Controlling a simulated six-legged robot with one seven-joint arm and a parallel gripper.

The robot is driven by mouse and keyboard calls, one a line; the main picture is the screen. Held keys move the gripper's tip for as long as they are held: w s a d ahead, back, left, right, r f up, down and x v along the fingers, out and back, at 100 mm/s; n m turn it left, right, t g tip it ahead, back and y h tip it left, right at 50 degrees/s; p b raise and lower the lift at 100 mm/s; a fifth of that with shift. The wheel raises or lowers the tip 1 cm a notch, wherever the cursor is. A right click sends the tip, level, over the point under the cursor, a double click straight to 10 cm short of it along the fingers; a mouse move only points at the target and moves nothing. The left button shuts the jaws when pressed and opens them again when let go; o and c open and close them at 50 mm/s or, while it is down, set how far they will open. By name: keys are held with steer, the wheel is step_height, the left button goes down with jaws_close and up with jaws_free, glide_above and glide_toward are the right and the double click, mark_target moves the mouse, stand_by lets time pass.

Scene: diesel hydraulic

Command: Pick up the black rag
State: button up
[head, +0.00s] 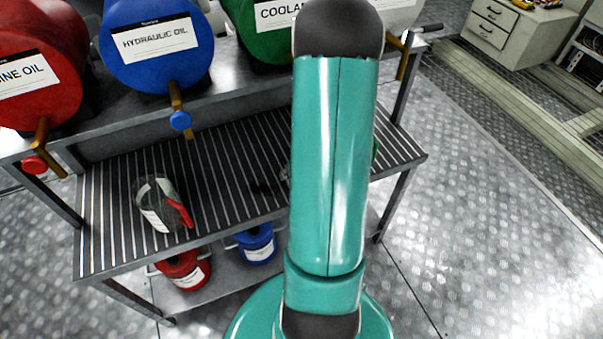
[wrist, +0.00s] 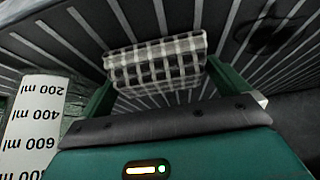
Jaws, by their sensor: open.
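A black-and-white checked cloth (wrist: 155,62), the only rag I see, lies folded on the slatted shelf in the wrist view. My gripper (wrist: 160,70) is open, with one green finger at each side of the cloth. The cloth fills most of the gap between the fingertips. I cannot tell whether the fingers touch it or are still above it. In the head view my teal arm covers the gripper and the cloth.
A measuring jug with a red handle (head: 160,205) stands on the slatted shelf (head: 225,150); its marked side shows close left of my gripper (wrist: 32,125). Red, blue and green drums with taps sit above. Red (head: 185,270) and blue (head: 257,243) containers stand below. Open floor lies right.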

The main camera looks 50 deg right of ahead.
steer(key=c, duration=0.6)
steer(key=shift+w+r, duration=0.1)
steer(key=shift+r, duration=0.2)
